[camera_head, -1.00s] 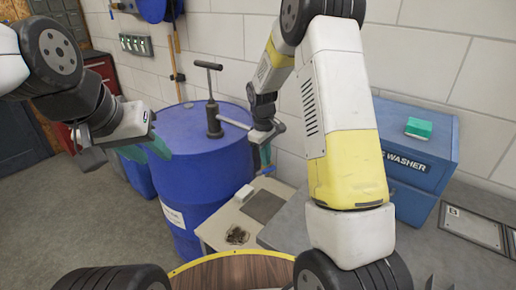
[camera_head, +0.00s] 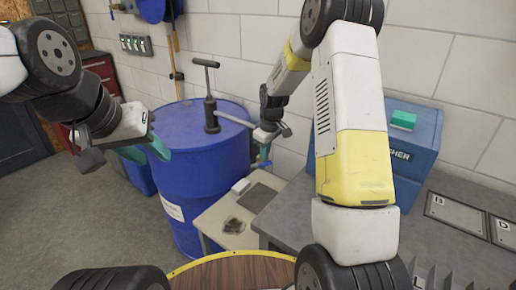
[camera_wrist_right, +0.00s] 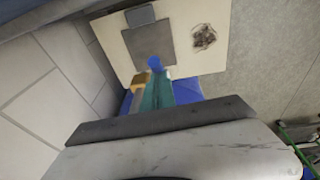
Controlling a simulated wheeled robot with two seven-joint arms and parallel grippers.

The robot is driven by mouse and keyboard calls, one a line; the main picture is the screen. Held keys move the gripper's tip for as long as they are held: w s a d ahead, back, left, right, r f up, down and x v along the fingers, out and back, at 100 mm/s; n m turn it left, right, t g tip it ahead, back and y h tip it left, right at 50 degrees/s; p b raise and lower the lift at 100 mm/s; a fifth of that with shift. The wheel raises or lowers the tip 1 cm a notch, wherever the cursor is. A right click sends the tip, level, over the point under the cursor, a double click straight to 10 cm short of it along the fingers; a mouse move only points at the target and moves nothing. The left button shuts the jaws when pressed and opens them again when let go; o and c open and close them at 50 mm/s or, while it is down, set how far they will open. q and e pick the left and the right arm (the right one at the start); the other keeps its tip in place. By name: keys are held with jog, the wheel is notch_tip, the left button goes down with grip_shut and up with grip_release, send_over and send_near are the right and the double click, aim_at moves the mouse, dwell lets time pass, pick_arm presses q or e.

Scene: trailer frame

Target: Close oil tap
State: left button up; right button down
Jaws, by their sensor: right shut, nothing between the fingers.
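The blue oil drum (camera_head: 200,160) stands left of centre in the head view, with a grey hand pump (camera_head: 211,105) on its lid. My right gripper (camera_head: 265,152) is at the drum's right side, pointing down, largely hidden behind its wrist. In the right wrist view its teal fingers (camera_wrist_right: 158,92) are together with nothing between them. A blue piece (camera_wrist_right: 155,64), apparently the tap handle, shows at the fingertips, with a yellow brass-like part (camera_wrist_right: 139,82) beside it. I cannot tell whether the fingers touch them. My left gripper (camera_head: 145,152) is open and empty, left of the drum.
A low beige table (camera_head: 212,220) with a grey pad and a dark stain stands right of the drum. A grey workbench (camera_head: 290,215) carries a blue washer box (camera_head: 417,125) with a green block (camera_head: 403,120). The white block wall is close behind. Floor at left is clear.

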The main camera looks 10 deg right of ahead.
jog(key=shift+s+d+f+t+y, duration=0.35)
jog(key=shift+s+d+t+y, duration=0.05)
jog(key=shift+s+d+y, duration=0.1)
jog(key=shift+s+d+f+t+y, duration=0.1)
jog(key=shift+f+t+y, duration=0.2)
jog(key=shift+s+d+f, duration=0.35)
jog(key=shift+f, duration=0.3)
jog(key=shift+s+d+f, duration=0.3)
jog(key=shift+s+f, duration=0.05)
jog(key=shift+f, duration=0.4)
